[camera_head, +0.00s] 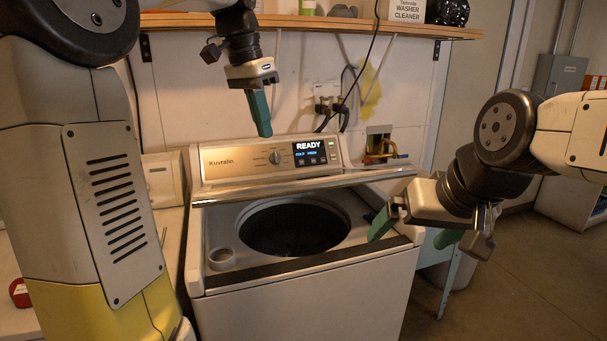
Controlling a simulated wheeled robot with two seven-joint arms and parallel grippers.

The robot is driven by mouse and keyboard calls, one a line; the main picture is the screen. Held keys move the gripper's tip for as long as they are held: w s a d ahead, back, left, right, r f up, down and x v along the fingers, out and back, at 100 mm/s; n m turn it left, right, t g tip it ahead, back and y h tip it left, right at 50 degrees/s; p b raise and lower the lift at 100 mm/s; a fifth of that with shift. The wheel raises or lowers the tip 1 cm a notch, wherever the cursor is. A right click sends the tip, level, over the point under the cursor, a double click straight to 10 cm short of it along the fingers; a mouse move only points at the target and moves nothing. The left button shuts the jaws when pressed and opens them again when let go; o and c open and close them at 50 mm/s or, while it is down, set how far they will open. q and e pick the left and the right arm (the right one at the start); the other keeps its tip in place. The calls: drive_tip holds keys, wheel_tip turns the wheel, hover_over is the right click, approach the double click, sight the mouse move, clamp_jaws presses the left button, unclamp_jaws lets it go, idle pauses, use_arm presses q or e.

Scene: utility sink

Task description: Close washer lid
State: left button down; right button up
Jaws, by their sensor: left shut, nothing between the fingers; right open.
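The white top-loading washer (300,300) stands in the middle, and its round dark drum (294,230) shows through the open top. Its lid (300,187) is raised, seen nearly edge-on as a thin strip in front of the control panel. My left gripper (264,134) is shut and empty, pointing down above and behind the lid, in line with the panel. My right gripper (407,240) is open at the washer's right front corner. One green finger overlaps the washer's top rim; whether it touches is unclear. The lid's right end is just above this gripper.
The control panel (265,157) reads READY. A wooden shelf (310,24) with bottles and boxes runs above. A counter lies left of the washer, with a small red object (19,292) on it. Open floor (530,270) lies to the right.

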use_arm(q)
drive_tip(key=w+d+m+g+y, duration=0.1)
drive_tip(key=w+d+m+g, duration=0.2)
drive_tip(key=w+d+m, duration=0.35)
drive_tip(key=shift+n, duration=0.65)
drive_tip(key=x, duration=0.4)
drive_tip(key=w+a+x, duration=0.1)
drive_tip(key=x, duration=0.8)
drive_tip(key=shift+w+a+f, duration=0.25)
drive_tip(key=shift+a+f, duration=0.15)
drive_tip(key=shift+f, duration=0.05)
